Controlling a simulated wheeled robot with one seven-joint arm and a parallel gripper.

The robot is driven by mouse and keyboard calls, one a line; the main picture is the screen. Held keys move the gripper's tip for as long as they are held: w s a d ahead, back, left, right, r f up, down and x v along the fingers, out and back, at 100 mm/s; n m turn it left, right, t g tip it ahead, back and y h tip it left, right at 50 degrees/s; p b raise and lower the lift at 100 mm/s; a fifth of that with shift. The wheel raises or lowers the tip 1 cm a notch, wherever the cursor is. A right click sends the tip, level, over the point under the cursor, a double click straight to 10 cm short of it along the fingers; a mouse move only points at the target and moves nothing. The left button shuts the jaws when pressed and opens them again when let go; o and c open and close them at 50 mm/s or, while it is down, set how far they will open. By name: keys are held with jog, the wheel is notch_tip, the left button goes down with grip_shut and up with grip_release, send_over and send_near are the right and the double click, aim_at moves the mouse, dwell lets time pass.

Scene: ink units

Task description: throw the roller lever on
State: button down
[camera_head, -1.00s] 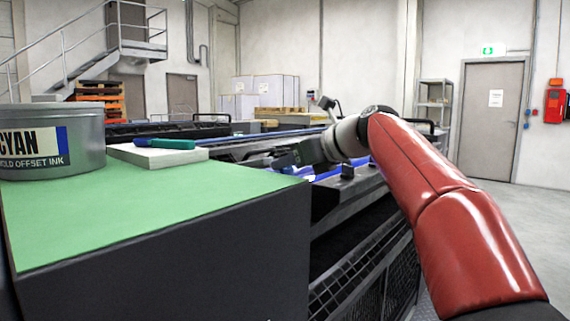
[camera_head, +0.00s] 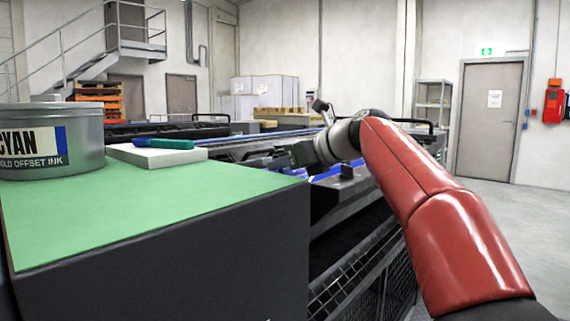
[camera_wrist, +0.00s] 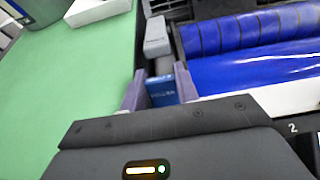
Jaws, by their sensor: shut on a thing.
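The roller lever (camera_wrist: 156,38) shows in the wrist view as a grey grip on a shaft, with a blue tag (camera_wrist: 163,92) bearing blurred lettering. My gripper (camera_wrist: 160,84) is shut on the lever, one finger on each side of it. In the head view my gripper (camera_head: 279,158) is small and dark over the press, past the green-topped cabinet. The lever cannot be made out there. Whether it stands on or off cannot be told.
Blue ink rollers (camera_wrist: 250,62) lie right of the lever. Open floor (camera_head: 500,230) lies to the right.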

jog(key=shift+s+d+f+t+y+b, duration=0.15)
jog(key=shift+s+d+t+y+b, duration=0.5)
jog(key=shift+b, duration=1.25)
jog(key=s+d+t+y+b, duration=0.2)
jog(key=s+d+y+b, duration=0.1)
jog(key=d+b, duration=0.3)
jog(key=shift+s+d+f+b, duration=0.15)
jog(key=shift+s+d+b, duration=0.15)
jog(key=shift+s+b, duration=0.55)
jog(key=shift+f, duration=0.1)
jog(key=c, duration=1.3)
grip_release()
jog(key=shift+s, duration=0.1)
jog(key=shift+d, duration=0.1)
jog(key=v, duration=0.7)
jog(key=shift+s+d+f, duration=0.1)
jog(key=shift+s+d, duration=0.15)
